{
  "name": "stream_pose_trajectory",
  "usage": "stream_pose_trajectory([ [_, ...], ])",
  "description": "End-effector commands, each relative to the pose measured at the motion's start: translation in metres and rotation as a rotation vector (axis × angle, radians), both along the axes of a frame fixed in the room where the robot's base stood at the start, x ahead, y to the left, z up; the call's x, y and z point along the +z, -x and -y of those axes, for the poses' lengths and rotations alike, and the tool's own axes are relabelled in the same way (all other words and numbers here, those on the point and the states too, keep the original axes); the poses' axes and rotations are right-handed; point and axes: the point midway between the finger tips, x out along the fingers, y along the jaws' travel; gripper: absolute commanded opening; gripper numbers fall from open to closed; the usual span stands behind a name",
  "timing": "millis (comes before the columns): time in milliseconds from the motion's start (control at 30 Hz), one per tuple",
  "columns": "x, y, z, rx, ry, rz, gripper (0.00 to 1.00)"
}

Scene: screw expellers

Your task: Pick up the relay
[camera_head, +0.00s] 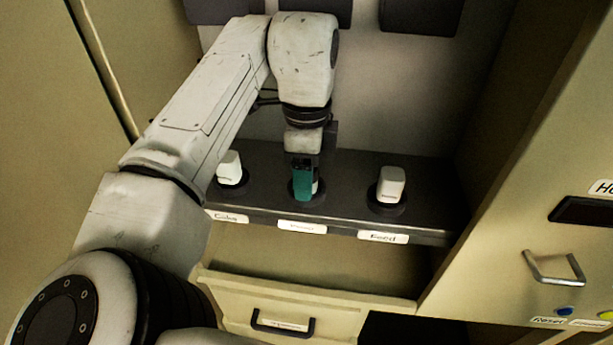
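My gripper (304,182) points down at the middle socket of the dark shelf, above the middle label (302,227). A teal block shows at its end; I cannot tell whether it is a finger or a held thing. A sliver of white shows just right of the teal, mostly hidden. Two white block-shaped pieces that may be relays stand in round dark sockets: the left white block (229,164) above the "Cake" label, and the right white block (391,184) above the "Feed" label. Whether the fingers are open or shut does not show.
The dark shelf (345,214) sits in a recess between cabinet walls. Below it is a drawer (340,305) with a dark handle. At the right is a panel with a metal handle (554,268) and a blue button (565,311). Dark boxes hang above.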

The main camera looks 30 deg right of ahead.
Motion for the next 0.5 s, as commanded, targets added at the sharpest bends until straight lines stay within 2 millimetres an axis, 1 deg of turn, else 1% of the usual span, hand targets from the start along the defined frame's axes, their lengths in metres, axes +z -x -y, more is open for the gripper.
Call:
stream_pose_trajectory([
  [33,0.0001,0.0000,0.0000,0.000,0.000,0.000,0.57],
  [400,0.0003,0.0000,0.0000,0.000,0.000,0.000,0.22],
  [467,0.0003,0.0000,0.0000,0.000,0.000,0.000,0.16],
  [500,0.0005,0.0000,0.0000,0.000,0.000,0.000,0.16],
])
